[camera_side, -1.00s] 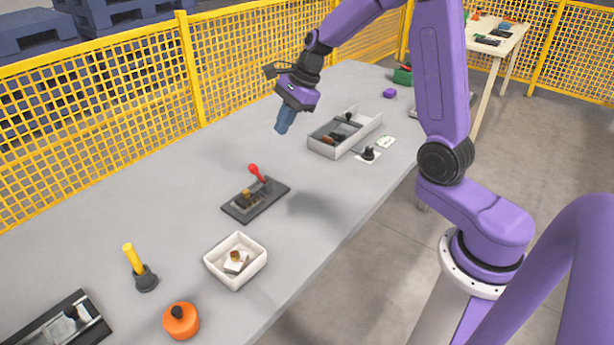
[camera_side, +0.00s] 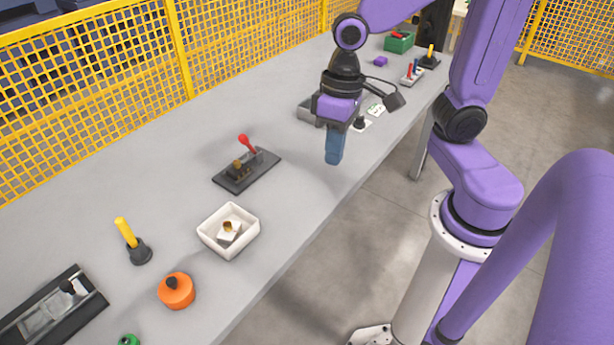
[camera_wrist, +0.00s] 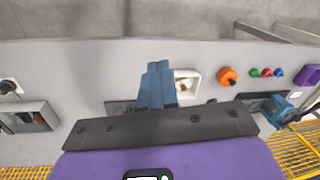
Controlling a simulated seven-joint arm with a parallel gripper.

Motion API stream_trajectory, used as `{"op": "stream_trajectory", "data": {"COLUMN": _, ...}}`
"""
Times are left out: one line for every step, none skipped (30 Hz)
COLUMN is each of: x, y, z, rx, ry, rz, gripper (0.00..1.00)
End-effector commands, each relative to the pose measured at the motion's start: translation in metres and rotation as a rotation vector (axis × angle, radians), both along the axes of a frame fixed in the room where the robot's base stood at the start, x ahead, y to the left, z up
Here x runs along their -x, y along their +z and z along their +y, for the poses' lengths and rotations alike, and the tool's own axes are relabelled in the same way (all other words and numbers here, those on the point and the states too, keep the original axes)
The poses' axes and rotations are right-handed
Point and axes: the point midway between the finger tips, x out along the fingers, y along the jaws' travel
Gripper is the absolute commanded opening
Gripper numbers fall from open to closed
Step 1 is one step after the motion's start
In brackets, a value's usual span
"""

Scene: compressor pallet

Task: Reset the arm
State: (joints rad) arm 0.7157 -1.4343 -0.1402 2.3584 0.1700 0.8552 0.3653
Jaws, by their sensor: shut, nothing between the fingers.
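My gripper (camera_side: 334,157) hangs pointing down over the front part of the grey table (camera_side: 300,195), to the right of the white tray and the black toggle fixture in the side view. Its blue fingers are together and hold nothing. In the wrist view my gripper (camera_wrist: 157,92) also shows its two fingers side by side and closed. The fingers stand above the table and touch nothing that I can see.
The white tray (camera_side: 207,240) holds a small part. A black fixture with a red lever (camera_side: 245,170), an orange round part (camera_side: 176,291) and a yellow-handled tool (camera_side: 125,232) stand nearby. A grey bin (camera_side: 308,112) is partly hidden behind my gripper. Yellow mesh fence (camera_side: 90,110) lines the far edge.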

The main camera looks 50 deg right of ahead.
Motion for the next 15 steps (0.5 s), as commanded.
{"op": "stream_trajectory", "data": {"x": 0.014, "y": 0.000, "z": -0.002, "rx": 0.012, "ry": 0.100, "rz": -0.014, "gripper": 0.00}}
{"op": "stream_trajectory", "data": {"x": 0.021, "y": 0.000, "z": -0.003, "rx": 0.019, "ry": 0.158, "rz": -0.021, "gripper": 0.00}}
{"op": "stream_trajectory", "data": {"x": 0.030, "y": 0.000, "z": -0.005, "rx": 0.028, "ry": 0.237, "rz": -0.032, "gripper": 0.00}}
{"op": "stream_trajectory", "data": {"x": 0.037, "y": 0.000, "z": -0.007, "rx": 0.036, "ry": 0.294, "rz": -0.040, "gripper": 0.00}}
{"op": "stream_trajectory", "data": {"x": 0.044, "y": -0.001, "z": -0.009, "rx": 0.043, "ry": 0.352, "rz": -0.046, "gripper": 0.00}}
{"op": "stream_trajectory", "data": {"x": 0.052, "y": -0.001, "z": -0.012, "rx": 0.052, "ry": 0.427, "rz": -0.057, "gripper": 0.00}}
{"op": "stream_trajectory", "data": {"x": 0.058, "y": -0.001, "z": -0.014, "rx": 0.059, "ry": 0.481, "rz": -0.063, "gripper": 0.00}}
{"op": "stream_trajectory", "data": {"x": 0.064, "y": -0.002, "z": -0.016, "rx": 0.065, "ry": 0.531, "rz": -0.070, "gripper": 0.00}}
{"op": "stream_trajectory", "data": {"x": 0.070, "y": -0.002, "z": -0.018, "rx": 0.073, "ry": 0.596, "rz": -0.079, "gripper": 0.00}}
{"op": "stream_trajectory", "data": {"x": 0.075, "y": -0.002, "z": -0.020, "rx": 0.078, "ry": 0.638, "rz": -0.084, "gripper": 0.00}}
{"op": "stream_trajectory", "data": {"x": 0.079, "y": -0.002, "z": -0.022, "rx": 0.083, "ry": 0.679, "rz": -0.090, "gripper": 0.00}}
{"op": "stream_trajectory", "data": {"x": 0.083, "y": -0.003, "z": -0.024, "rx": 0.089, "ry": 0.724, "rz": -0.096, "gripper": 0.00}}
{"op": "stream_trajectory", "data": {"x": 0.086, "y": -0.003, "z": -0.025, "rx": 0.093, "ry": 0.754, "rz": -0.100, "gripper": 0.00}}
{"op": "stream_trajectory", "data": {"x": 0.088, "y": -0.003, "z": -0.027, "rx": 0.095, "ry": 0.778, "rz": -0.103, "gripper": 0.00}}
{"op": "stream_trajectory", "data": {"x": 0.091, "y": -0.003, "z": -0.028, "rx": 0.099, "ry": 0.806, "rz": -0.106, "gripper": 0.00}}
